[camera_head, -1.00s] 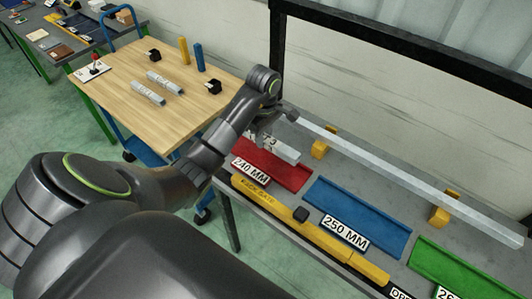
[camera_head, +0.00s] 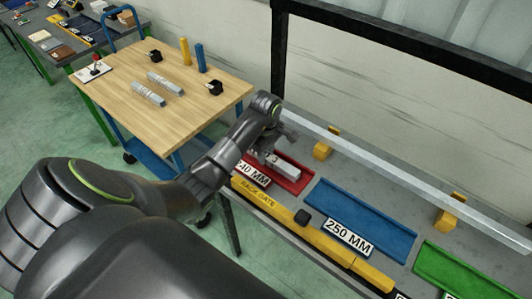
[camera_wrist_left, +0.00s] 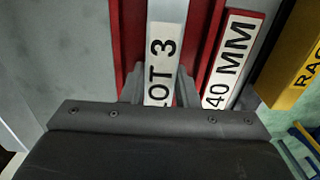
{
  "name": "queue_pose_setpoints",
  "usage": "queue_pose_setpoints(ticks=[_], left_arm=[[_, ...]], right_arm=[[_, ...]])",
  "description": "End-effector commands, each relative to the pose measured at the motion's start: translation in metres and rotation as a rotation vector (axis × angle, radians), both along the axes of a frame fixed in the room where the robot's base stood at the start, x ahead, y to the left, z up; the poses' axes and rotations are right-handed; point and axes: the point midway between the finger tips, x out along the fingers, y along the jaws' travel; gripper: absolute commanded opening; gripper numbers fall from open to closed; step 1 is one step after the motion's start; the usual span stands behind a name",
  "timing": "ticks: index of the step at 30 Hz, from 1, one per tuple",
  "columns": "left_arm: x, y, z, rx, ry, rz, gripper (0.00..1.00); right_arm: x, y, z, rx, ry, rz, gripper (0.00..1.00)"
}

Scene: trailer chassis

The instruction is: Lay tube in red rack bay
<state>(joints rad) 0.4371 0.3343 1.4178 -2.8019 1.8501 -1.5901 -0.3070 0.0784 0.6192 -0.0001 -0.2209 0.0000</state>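The grey tube (camera_head: 288,169), labelled LOT 3, is in the red rack bay (camera_head: 301,185) marked 240 MM, lengthwise along it. My left gripper (camera_head: 277,147) is over the tube's far left part and hides some of it. In the left wrist view the tube (camera_wrist_left: 175,12) runs between my left fingers (camera_wrist_left: 162,85), one close against each side, so the gripper looks shut on it. Red bay walls (camera_wrist_left: 213,32) show on both sides of the tube there. Whether the tube rests on the bay floor is hard to tell. My right gripper is not in view.
A blue 250 MM bay (camera_head: 375,220) and a green bay (camera_head: 460,272) lie to the right. The yellow rack gate (camera_head: 262,198) runs along the front. A long pale bar (camera_head: 410,177) on yellow blocks (camera_head: 323,150) lies behind. Two grey tubes (camera_head: 149,94) lie on the wooden table (camera_head: 190,110).

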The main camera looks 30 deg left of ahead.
Motion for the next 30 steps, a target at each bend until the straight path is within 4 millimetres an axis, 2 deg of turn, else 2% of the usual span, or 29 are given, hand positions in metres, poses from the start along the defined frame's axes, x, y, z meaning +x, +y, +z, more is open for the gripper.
queue_pose_setpoints(ticks=[1, 5, 17, 20, 24, 26, 30], left_arm=[[0.0, 0.0, 0.0, 0.0, 0.0, 0.0, 0.34], [0.0, 0.0, 0.0, 0.0, 0.0, 0.0, 0.49], [0.001, 0.0, 0.006, 0.001, -0.002, 0.0, 0.49], [0.002, 0.001, 0.019, 0.003, -0.005, -0.001, 0.49], [0.002, 0.001, 0.053, 0.003, -0.007, -0.002, 0.49], [0.0, 0.001, 0.067, 0.001, 0.0, 0.001, 0.49], [0.0, 0.0, 0.084, 0.0, 0.0, 0.001, 0.49]], right_arm=[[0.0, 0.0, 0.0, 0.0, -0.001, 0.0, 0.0], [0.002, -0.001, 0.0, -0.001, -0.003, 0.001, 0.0], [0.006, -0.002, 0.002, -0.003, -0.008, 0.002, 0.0], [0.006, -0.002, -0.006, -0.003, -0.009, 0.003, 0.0], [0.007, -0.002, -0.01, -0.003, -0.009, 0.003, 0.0], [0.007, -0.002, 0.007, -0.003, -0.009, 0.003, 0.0], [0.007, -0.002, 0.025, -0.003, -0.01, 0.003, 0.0]])
